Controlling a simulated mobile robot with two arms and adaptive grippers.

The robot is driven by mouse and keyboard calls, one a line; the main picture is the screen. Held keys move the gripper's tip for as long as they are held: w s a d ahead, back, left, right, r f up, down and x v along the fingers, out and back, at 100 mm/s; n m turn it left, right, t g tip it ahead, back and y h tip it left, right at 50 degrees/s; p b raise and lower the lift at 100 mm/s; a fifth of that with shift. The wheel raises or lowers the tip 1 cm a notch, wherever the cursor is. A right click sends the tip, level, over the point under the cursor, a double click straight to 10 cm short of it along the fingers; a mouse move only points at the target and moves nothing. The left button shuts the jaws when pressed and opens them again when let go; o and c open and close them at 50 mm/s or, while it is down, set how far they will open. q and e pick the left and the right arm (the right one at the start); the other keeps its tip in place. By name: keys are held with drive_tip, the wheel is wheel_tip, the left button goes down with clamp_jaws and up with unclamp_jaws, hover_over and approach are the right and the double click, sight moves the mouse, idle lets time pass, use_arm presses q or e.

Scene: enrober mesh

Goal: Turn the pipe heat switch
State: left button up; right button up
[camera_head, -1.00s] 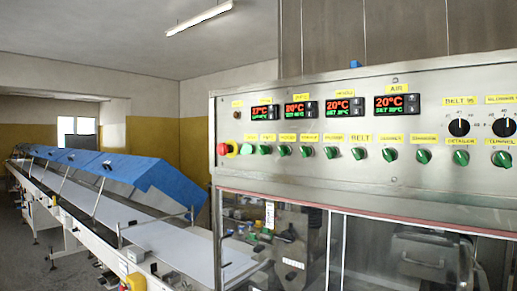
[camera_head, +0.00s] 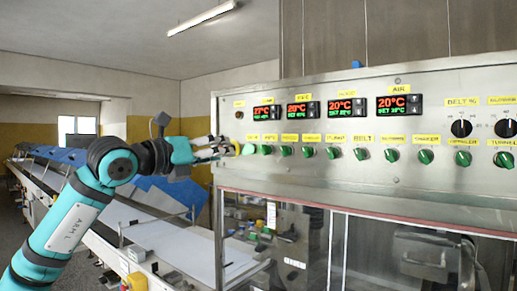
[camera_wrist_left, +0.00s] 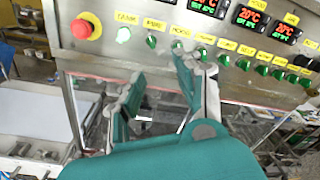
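A row of green rotary switches (camera_head: 308,152) runs along the steel control panel (camera_head: 440,190), each under a yellow label. The lettering near the row's left end is too small to tell which one is the pipe heat switch. In the left wrist view several of these switches (camera_wrist_left: 224,60) show behind and beside the fingers. My left gripper (camera_head: 224,147) is at the panel's left edge, in front of the red stop button's place in the head view. The wrist view shows my left gripper (camera_wrist_left: 160,68) with its fingers apart and nothing between them, below the switch row. Contact cannot be told. My right gripper is not in view.
The red stop button (camera_wrist_left: 86,27) shows at the panel's left end. Lit displays (camera_head: 400,106) sit above the switches, and black dials (camera_head: 461,128) to the right. A conveyor (camera_head: 180,245) with blue covers (camera_head: 165,200) stands left of the machine.

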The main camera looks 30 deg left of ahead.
use_arm(q)
drive_tip(key=a, duration=0.2)
drive_tip(key=p, duration=0.9)
approach(261, 148)
drive_tip(key=shift+n+y, duration=0.3)
drive_tip(key=w, duration=0.5)
drive_tip(key=w+d, duration=0.1)
drive_tip(key=w, duration=0.2)
drive_tip(key=shift+w+d+r, duration=0.1)
drive_tip(key=shift+w+r, duration=0.15)
drive_tip(key=shift+w+f, duration=0.1)
drive_tip(key=shift+w, duration=0.3)
clamp_jaws()
